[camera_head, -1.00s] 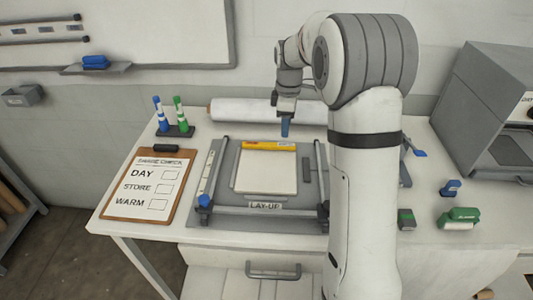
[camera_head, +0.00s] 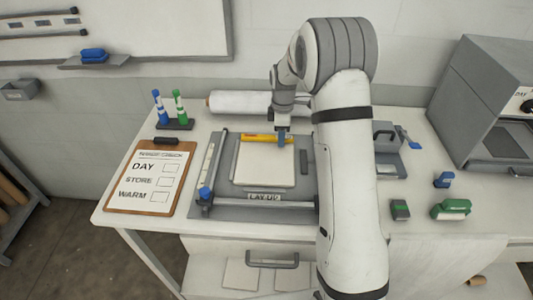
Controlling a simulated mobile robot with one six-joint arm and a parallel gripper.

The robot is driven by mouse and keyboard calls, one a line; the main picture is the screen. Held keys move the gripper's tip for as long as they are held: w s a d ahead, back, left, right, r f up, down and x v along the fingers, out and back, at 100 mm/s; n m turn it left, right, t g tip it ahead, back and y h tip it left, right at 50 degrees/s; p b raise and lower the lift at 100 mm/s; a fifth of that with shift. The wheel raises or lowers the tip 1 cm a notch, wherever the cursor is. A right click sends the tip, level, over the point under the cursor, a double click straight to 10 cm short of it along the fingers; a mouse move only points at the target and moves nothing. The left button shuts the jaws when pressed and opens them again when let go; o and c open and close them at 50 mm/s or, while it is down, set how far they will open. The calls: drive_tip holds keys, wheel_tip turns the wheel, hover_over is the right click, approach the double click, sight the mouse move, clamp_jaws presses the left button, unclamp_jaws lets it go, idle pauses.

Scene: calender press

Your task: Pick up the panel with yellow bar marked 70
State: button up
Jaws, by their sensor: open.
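The panel (camera_head: 264,168) is a pale square sheet lying flat on the grey lay-up board (camera_head: 226,208), with a yellow bar (camera_head: 256,138) along its far edge. The bar's number is too small to read. My gripper (camera_head: 282,142) points down over the right part of the yellow bar, with its blue fingertips at or just above it. The fingertips hide part of the bar, and I cannot tell whether they touch it. My gripper is open. My arm hides the right side of the board.
A clipboard (camera_head: 150,182) lies to the left, and a marker stand (camera_head: 175,124) is behind it. A white roll (camera_head: 235,103) lies behind the board. A green-handled tool (camera_head: 450,209), a small blue item (camera_head: 444,180) and a grey machine (camera_head: 490,95) are at the right.

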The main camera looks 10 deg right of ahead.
clamp_jaws()
idle(0.3)
